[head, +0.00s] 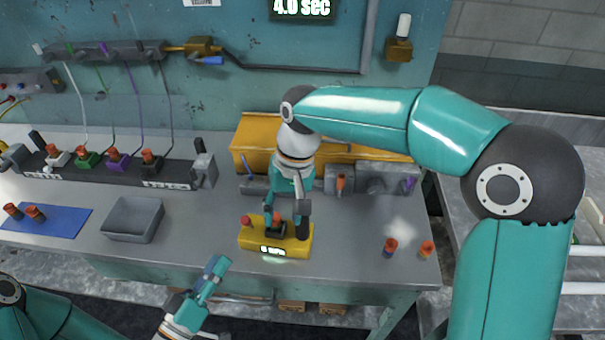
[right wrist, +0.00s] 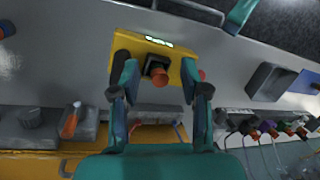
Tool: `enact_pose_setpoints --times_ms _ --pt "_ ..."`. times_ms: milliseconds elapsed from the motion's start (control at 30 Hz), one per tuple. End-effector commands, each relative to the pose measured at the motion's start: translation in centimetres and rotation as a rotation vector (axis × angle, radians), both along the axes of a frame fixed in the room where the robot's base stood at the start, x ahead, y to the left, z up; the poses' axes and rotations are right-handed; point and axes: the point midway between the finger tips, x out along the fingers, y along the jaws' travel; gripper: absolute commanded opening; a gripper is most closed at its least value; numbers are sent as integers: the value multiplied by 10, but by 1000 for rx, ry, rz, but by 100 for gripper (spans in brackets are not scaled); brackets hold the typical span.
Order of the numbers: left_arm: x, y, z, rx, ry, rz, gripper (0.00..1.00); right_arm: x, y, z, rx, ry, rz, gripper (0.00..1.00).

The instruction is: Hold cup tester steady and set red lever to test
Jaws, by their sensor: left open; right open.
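The yellow cup tester (head: 297,241) with a lit display stands near the table's front edge; it also shows in the right wrist view (right wrist: 135,47). A black cup with an orange-red top (right wrist: 158,74) sits on its middle. A small red part (head: 246,220) is on the tester's left end, also partly visible in the right wrist view (right wrist: 201,75); I cannot tell whether it is the lever. My right gripper (head: 286,222) is open over the tester, fingers on either side of the cup. My left gripper (head: 216,268) is open and empty, at the table's front edge, left of the tester.
Two orange-topped cups (head: 390,246) stand to the right. A grey tray (head: 112,226) and a blue mat (head: 63,223) with orange-topped cups lie to the left. A grey box with an orange-red handle (head: 341,182) stands behind. Table between tray and tester is clear.

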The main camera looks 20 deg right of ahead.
Motion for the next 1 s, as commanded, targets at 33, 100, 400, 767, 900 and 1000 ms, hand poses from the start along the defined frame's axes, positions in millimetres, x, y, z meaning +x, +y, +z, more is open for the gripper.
enact_pose_setpoints --times_ms 33,100,400,767,900,1000 --pt "0 0 0 0 0 0 42 8 -8 17 -44 -27 26 45" --pt "0 0 0 0 0 0 42 14 -21 36 -104 -50 52 45" --pt "0 0 0 0 0 0 42 20 -44 66 -214 -78 76 45" --pt "0 0 0 0 0 0 42 20 -45 12 -214 -74 76 45" --pt "0 0 0 0 0 0 42 20 -45 -16 -213 -73 77 45" --pt "0 0 0 0 0 0 42 20 -44 -36 -213 -74 76 45"
